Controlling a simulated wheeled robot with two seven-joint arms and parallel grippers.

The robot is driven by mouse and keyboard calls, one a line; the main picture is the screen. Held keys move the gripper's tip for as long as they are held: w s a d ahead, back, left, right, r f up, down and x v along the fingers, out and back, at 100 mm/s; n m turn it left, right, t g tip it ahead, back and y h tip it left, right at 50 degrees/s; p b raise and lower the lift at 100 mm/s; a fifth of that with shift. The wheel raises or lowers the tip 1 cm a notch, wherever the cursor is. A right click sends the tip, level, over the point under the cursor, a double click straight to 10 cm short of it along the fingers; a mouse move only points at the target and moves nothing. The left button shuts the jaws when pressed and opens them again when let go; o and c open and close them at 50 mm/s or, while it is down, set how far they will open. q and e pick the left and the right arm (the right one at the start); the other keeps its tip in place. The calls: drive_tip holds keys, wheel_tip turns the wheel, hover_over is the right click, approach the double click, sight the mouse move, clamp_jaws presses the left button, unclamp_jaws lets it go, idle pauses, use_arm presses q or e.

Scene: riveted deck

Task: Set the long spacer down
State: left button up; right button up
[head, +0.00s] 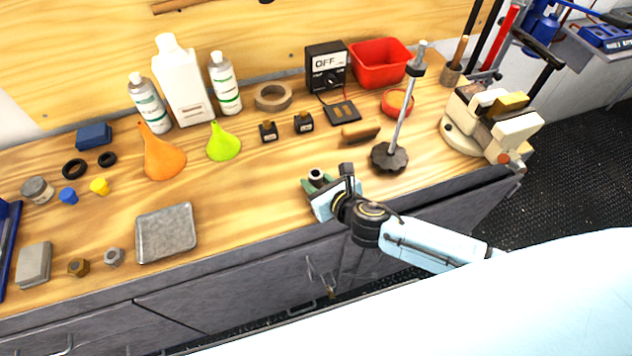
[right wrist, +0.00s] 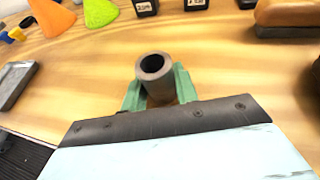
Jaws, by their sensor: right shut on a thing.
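The long spacer (right wrist: 157,79) is a dark grey hollow tube, upright in the right wrist view with its open end facing up. My right gripper (right wrist: 160,88) is shut on it, with a green finger on each side. In the head view the spacer's top (head: 317,174) shows between the fingers of my right gripper (head: 316,183), over the front part of the wooden bench (head: 255,215). The spacer's lower end is hidden, so I cannot tell whether it touches the bench. My left gripper is not in view.
A grey metal tray (head: 166,232) lies to the left. A round-based stand with a rod (head: 390,157) is close on the right, and a wooden-handled brush (head: 361,132) lies behind. Two small black blocks (head: 268,131) and a green funnel (head: 223,143) stand farther back. Bare wood lies between tray and gripper.

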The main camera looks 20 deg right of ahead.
drive_tip(key=shift+r, duration=0.15)
drive_tip(key=o, duration=1.1)
drive_tip(key=p+v, duration=0.1)
drive_tip(key=v, duration=1.1)
